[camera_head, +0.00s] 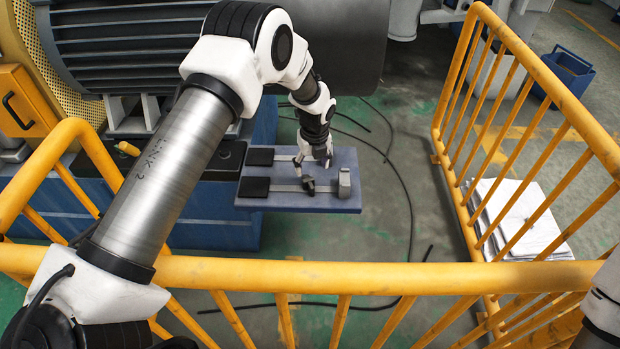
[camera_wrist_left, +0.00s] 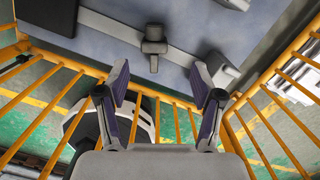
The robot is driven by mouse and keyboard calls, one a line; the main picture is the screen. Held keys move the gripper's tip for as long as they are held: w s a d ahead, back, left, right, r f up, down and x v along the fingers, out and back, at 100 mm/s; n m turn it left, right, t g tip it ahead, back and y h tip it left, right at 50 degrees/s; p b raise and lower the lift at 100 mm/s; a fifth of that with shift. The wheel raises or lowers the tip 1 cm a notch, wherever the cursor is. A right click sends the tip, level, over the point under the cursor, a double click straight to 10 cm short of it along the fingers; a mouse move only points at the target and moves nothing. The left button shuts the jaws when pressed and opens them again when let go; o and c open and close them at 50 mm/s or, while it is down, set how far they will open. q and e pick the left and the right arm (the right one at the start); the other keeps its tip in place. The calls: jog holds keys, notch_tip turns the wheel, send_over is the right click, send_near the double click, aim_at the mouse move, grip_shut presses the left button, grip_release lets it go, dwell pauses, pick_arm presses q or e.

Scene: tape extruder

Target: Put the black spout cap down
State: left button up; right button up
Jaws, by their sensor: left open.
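The small black spout cap (camera_head: 308,184) sits on a metal strip on the blue-grey shelf (camera_head: 290,203), as far as I can tell. It also shows in the left wrist view as a dark piece with a stub (camera_wrist_left: 154,46), beyond my fingertips. My left gripper (camera_head: 313,164) is over the shelf, near the cap. The left wrist view shows its two purple-padded fingers (camera_wrist_left: 159,86) spread apart with nothing between them. My right gripper is out of view; only part of my right arm shows at the right edge.
Two black pads (camera_head: 255,187) and a grey metal block (camera_head: 344,183) are on the shelf. Yellow railings (camera_head: 400,272) stand in front and at right. Cables (camera_head: 408,190) lie on the floor. Paper stacks (camera_head: 520,215) and a blue bin (camera_head: 565,70) are at right.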

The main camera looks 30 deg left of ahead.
aim_at(309, 181)
pick_arm(q)
jog(key=f, duration=0.5)
jog(key=a+f+b, duration=0.1)
jog(key=f, duration=0.1)
jog(key=shift+s+f, duration=0.1)
jog(key=shift+f, duration=0.05)
jog(key=shift+s+d, duration=0.1)
jog(key=c, duration=1)
